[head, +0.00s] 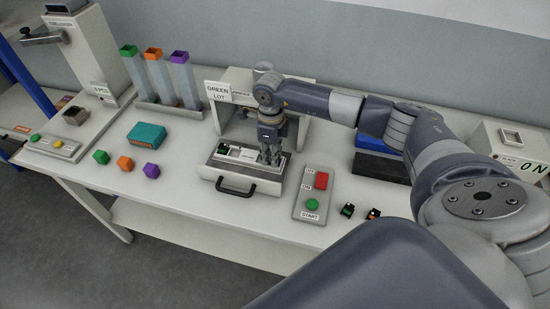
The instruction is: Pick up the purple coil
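My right gripper (272,158) points down over the right part of a black-handled fixture tray (241,186), well to the right of the purple cube. Whether its fingers are open or shut, or hold anything, is too small to tell. My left gripper is not in view.
A teal box (146,136) stands behind the cubes. Tall clear tubes with green, orange and purple tops (180,57) stand farther back. A start/off button panel (313,195) and small black connectors (347,210) are right of the tray. The table around the purple cube is clear.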

